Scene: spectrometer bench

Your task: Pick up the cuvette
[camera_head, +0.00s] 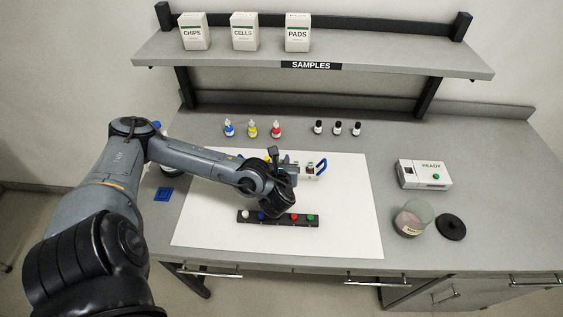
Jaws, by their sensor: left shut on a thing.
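My left arm comes in from the left and reaches over the white mat (345,225). My left gripper (293,171) is just above the middle of the mat, partly hidden by its own wrist. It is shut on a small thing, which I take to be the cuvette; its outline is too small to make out. My right gripper is not in view.
A black strip with several coloured knobs (303,219) lies below the wrist. Small bottles (252,130) stand behind the mat. A white READY device (424,174), a glass jar (411,219) and a black disc (451,227) are at right. A shelf (400,62) overhangs the back.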

